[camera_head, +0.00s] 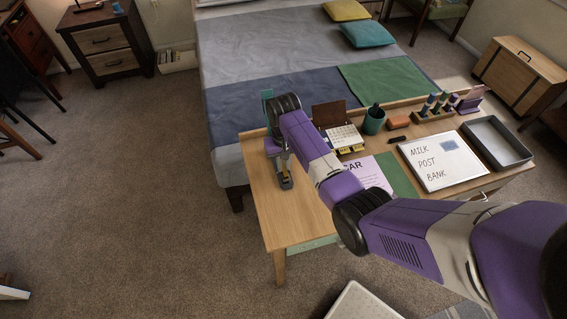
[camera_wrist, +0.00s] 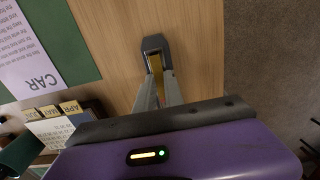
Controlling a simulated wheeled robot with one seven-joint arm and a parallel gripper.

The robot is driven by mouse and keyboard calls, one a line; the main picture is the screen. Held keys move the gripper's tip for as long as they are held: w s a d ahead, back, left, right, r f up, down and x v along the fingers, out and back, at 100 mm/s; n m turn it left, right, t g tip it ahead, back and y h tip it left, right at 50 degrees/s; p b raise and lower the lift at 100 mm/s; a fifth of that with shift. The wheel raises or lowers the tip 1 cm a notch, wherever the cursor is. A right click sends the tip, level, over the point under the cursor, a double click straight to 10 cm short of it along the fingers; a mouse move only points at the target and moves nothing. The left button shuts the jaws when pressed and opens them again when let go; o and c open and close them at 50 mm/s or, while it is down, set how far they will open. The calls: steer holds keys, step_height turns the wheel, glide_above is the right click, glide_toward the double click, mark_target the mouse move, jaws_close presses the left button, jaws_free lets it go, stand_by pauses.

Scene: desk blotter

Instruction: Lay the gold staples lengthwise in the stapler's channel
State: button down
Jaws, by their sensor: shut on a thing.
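The dark grey stapler (camera_wrist: 154,43) lies on the wooden desk, with its rounded end beyond my fingertips in the wrist view. In the head view, the stapler (camera_head: 286,184) is near the desk's left end, below my wrist. The gold staples (camera_wrist: 157,64) show as a narrow strip between my fingers, running the same way as the stapler. My gripper (camera_wrist: 158,78) is shut on the staples, right over the stapler. I cannot tell whether the strip touches the channel floor. My fingers and palm hide its near part and much of the stapler.
A lettered sheet (camera_wrist: 28,52) lies on the green blotter (camera_wrist: 80,40) beside the stapler. A tabbed calendar (camera_head: 344,137), green cup (camera_head: 374,121), whiteboard (camera_head: 443,160) and grey tray (camera_head: 497,141) stand farther right. Bare desk (camera_head: 285,222) lies in front of the stapler.

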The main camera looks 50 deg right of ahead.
steer(key=shift+f, duration=0.25)
steer(key=c, duration=1.4)
jaws_free()
steer(key=shift+o, duration=0.2)
steer(key=shift+r+b, duration=0.4)
steer(key=shift+r, duration=3.5)
